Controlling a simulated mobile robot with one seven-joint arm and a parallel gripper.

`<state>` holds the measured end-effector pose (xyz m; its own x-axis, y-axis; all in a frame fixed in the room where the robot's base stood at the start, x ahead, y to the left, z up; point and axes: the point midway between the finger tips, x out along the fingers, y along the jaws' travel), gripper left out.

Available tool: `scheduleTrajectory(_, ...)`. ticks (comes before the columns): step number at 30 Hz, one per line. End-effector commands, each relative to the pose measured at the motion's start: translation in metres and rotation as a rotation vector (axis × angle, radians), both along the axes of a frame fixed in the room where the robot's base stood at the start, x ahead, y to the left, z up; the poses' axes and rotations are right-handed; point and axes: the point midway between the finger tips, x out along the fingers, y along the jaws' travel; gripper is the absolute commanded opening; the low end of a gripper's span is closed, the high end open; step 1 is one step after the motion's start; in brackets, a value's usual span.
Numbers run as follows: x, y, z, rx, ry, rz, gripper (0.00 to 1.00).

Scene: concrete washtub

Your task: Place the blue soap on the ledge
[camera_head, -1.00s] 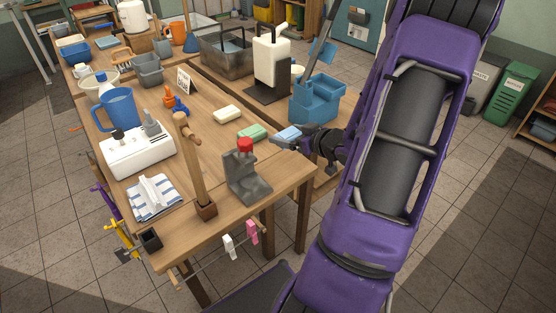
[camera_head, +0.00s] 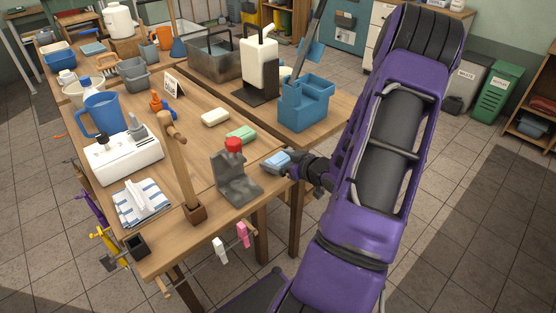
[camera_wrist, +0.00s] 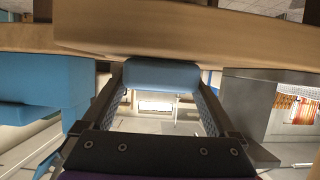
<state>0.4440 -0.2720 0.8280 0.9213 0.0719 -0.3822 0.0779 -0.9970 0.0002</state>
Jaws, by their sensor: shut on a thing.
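The blue soap (camera_head: 275,159) is a small light-blue bar. My gripper (camera_head: 285,163) is shut on it at the right edge of the wooden table (camera_head: 150,245). In the wrist view the soap (camera_wrist: 160,74) sits between the two fingers (camera_wrist: 161,88), close to a wooden edge (camera_wrist: 200,35). I cannot tell whether the soap touches the wood. A green soap (camera_head: 241,134) and a cream soap (camera_head: 215,117) lie on the table to the left of my gripper. I cannot tell which surface is the ledge.
A grey stand (camera_head: 236,180) with a red cap is just left of my gripper. A blue caddy (camera_head: 303,108) and a white dispenser (camera_head: 260,65) stand behind.

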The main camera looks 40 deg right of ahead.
Motion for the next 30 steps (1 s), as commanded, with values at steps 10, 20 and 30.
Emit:
scheduleTrajectory(10, 0.0, 0.0, -0.001, 0.0, 0.0, 0.0, 1.0)
scheduleTrajectory(20, -0.039, -0.005, 0.019, -0.001, 0.002, -0.005, 1.0)
scheduleTrajectory(30, -0.099, -0.008, 0.043, 0.0, 0.001, -0.003, 1.0)
